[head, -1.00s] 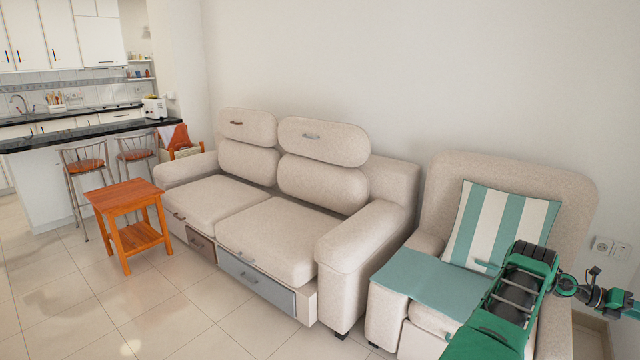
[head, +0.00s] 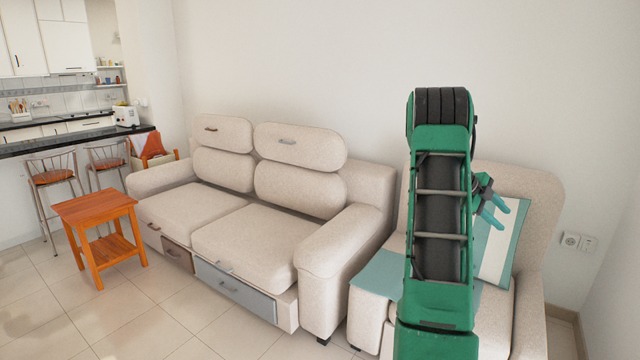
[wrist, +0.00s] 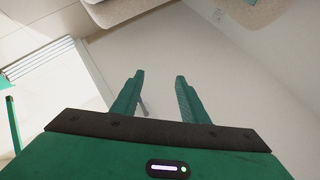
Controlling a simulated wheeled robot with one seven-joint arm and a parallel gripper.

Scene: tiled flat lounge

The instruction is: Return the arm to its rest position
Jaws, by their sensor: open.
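My green arm stands raised in the right part of the head view, in front of the armchair (head: 520,200). My gripper (head: 497,213) shows to the right of the arm, its teal fingers apart and pointing right. In the wrist view my gripper (wrist: 160,78) has two green fingers spread with nothing between them. My arm hides much of the armchair and part of its striped cushion (head: 497,250).
A beige sofa (head: 245,235) stands left of the armchair, against the wall. A teal cloth (head: 378,277) lies on the armchair's left arm. A wooden side table (head: 95,207) and bar stools (head: 50,178) stand at left. Tiled floor (head: 140,320) is clear in front.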

